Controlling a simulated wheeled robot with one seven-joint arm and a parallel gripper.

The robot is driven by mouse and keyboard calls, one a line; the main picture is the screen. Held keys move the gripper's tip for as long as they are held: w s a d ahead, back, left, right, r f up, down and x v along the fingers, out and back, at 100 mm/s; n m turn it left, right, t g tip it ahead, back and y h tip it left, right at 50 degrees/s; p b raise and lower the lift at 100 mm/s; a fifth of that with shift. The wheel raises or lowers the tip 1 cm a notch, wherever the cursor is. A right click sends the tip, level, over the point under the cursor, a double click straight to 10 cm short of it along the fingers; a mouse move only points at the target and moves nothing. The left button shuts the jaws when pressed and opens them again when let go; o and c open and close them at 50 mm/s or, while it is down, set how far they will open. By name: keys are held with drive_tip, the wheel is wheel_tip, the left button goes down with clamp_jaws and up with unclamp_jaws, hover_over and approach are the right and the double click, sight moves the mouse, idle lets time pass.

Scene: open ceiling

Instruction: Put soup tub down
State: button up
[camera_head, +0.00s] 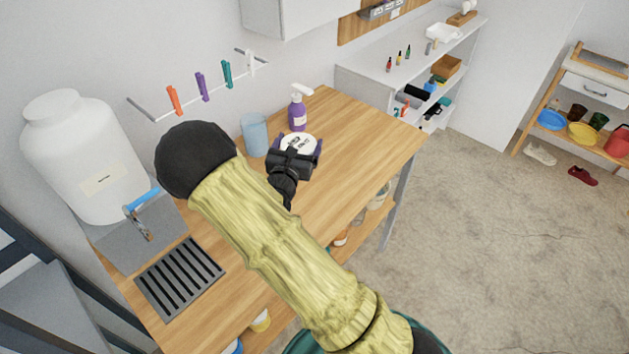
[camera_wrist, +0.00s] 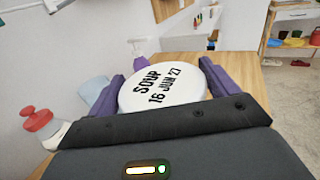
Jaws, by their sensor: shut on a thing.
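The soup tub (camera_wrist: 162,88) has a round white lid marked "SOUP 16 JUN 27" in the wrist view. It also shows in the head view (camera_head: 298,142), at the end of my arm over the wooden counter. My gripper (camera_head: 296,152) is shut on the tub, with one purple finger on each side of it in the wrist view (camera_wrist: 160,92). The lid faces up. The tub's body is mostly hidden by the lid and my gripper, and I cannot tell whether its base touches the counter (camera_head: 375,135).
A blue tumbler (camera_head: 254,134) and a purple spray bottle (camera_head: 298,110) stand close behind the tub. A large white container (camera_head: 85,160) and a dark drain grate (camera_head: 180,278) are to the left. The counter to the right is bare.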

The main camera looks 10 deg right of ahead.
drive_tip(key=shift+f+p, duration=0.4)
drive_tip(key=shift+f, duration=2.45)
drive_tip(key=shift+f, duration=2.05)
drive_tip(key=shift+f, duration=0.15)
drive_tip(key=o, duration=1.1)
drive_tip(key=b+v, duration=0.2)
drive_tip(key=v, duration=1)
